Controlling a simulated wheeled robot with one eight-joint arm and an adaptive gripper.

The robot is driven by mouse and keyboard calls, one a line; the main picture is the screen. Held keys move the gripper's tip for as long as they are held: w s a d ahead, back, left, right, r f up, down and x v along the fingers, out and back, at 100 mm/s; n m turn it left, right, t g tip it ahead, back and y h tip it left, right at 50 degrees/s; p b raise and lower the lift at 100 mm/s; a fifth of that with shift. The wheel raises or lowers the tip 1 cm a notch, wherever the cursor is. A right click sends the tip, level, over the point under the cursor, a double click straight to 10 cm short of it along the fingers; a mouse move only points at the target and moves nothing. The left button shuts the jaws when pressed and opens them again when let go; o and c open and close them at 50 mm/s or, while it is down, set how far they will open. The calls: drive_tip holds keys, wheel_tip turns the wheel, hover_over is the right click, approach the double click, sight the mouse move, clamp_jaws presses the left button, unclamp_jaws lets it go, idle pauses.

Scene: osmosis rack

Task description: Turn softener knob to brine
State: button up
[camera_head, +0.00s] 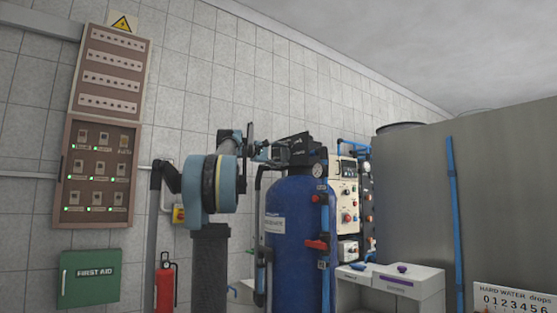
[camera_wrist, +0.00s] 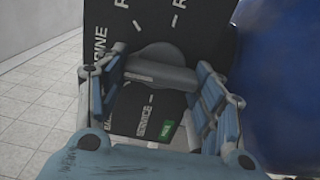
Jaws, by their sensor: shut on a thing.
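The softener knob (camera_wrist: 163,55) is a dark grey dial with a raised grip bar, on a black panel (camera_wrist: 140,22) in the wrist view. The panel has white labels: BRINE at the left and SERVICE at the bottom, beside a green patch (camera_wrist: 165,131). My gripper (camera_wrist: 160,77) has its blue fingers on both ends of the bar and is shut on it. Which label the bar points to is not clear. In the head view my gripper (camera_head: 263,152) reaches the black softener head (camera_head: 297,150) on top of the blue tank (camera_head: 290,215); the knob is hidden there.
A pressure gauge (camera_head: 318,170) and red-handled valve (camera_head: 317,244) are on the tank's right side. A control panel (camera_head: 347,195) with blue pipes stands behind. A large grey tank (camera_head: 410,190) is at right. A fire extinguisher (camera_head: 165,285) stands at left.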

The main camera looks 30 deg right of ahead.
drive_tip(key=shift+f+m, duration=0.15)
drive_tip(key=shift+m, duration=0.15)
drive_tip(key=o, duration=1)
drive_tip(key=shift+o, duration=0.2)
drive_tip(key=shift+a, duration=0.1)
drive_tip(key=a, duration=1.1)
drive_tip(key=shift+s+a, duration=0.4)
drive_tip(key=s+a+f+y, duration=0.6)
drive_tip(key=s+a+f, duration=0.4)
drive_tip(key=f, duration=1.4)
drive_tip(key=s+a+f+y, duration=0.6)
drive_tip(key=s+a+f, duration=0.4)
drive_tip(key=f, duration=1.4)
drive_tip(key=s+a+f+y, duration=0.6)
drive_tip(key=s+a+f, duration=0.5)
drive_tip(key=f, duration=1.3)
drive_tip(key=a, duration=0.3)
drive_tip(key=shift+f+m+t, duration=0.2)
drive_tip(key=shift+m+t, duration=0.1)
